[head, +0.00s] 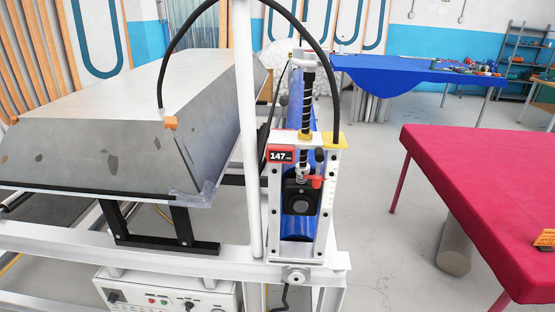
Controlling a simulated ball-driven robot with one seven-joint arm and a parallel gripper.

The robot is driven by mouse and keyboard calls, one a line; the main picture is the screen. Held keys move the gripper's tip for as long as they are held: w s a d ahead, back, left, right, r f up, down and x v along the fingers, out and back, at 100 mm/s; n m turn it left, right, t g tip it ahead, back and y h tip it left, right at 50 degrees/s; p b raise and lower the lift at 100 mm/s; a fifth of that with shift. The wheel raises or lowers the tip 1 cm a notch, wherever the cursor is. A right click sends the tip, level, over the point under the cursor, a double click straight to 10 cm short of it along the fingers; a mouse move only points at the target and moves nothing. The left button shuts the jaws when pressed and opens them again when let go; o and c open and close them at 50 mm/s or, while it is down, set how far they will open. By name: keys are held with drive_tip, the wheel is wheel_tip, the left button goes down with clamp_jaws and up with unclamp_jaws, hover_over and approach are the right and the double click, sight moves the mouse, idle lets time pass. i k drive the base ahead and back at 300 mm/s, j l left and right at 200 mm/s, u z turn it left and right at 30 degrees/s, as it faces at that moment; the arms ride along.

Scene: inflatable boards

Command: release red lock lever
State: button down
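A small red lever (316,182), likely the lock lever, sits on the white upright frame (329,195) right of centre. It is beside a black round-faced block (299,196) and below a black threaded column (308,90). A red display reading 147 (281,155) is fixed at the left of the same frame, and a yellow piece (334,140) is at its upper right. The lever is small here, and I cannot tell whether it is locked. My gripper is not in view, and nothing is seen touching the lever.
A white post (243,120) and a black hose (178,45) stand left of the frame. A red-covered table (490,190) is at right. The floor (385,245) between is clear.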

sight(317, 179)
drive_tip(key=i+l+u, duration=0.15)
drive_tip(key=i, duration=0.45)
drive_tip(key=i+l+u, duration=0.15)
drive_tip(key=i, duration=0.4)
